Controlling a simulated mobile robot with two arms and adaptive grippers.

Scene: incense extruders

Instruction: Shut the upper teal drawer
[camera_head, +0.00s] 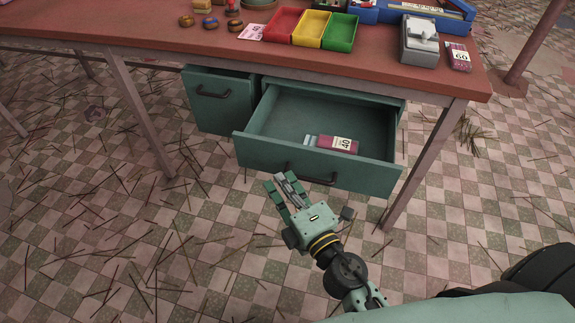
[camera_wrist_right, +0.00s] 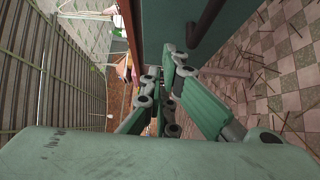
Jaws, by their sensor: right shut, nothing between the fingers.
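The teal drawer (camera_head: 370,173) under the desk is pulled well out, with its inside showing. Its dark bar handle (camera_head: 311,175) is on the front panel. A maroon packet labelled 40 (camera_head: 337,144) and a small pale item (camera_head: 310,140) lie inside. My right gripper (camera_head: 279,182) is shut and empty, in front of the drawer's front panel and left of the handle's middle. In the right wrist view the shut fingers (camera_wrist_right: 163,85) are close to the teal panel (camera_wrist_right: 238,22); contact cannot be told. My left gripper is not in view.
A shut teal unit with a handle (camera_head: 214,93) hangs left of the open drawer. The red desktop (camera_head: 180,48) holds red, yellow and green trays (camera_head: 311,29) and a grey device (camera_head: 419,41). Desk legs (camera_head: 424,165) stand at both sides. Thin sticks litter the tiled floor.

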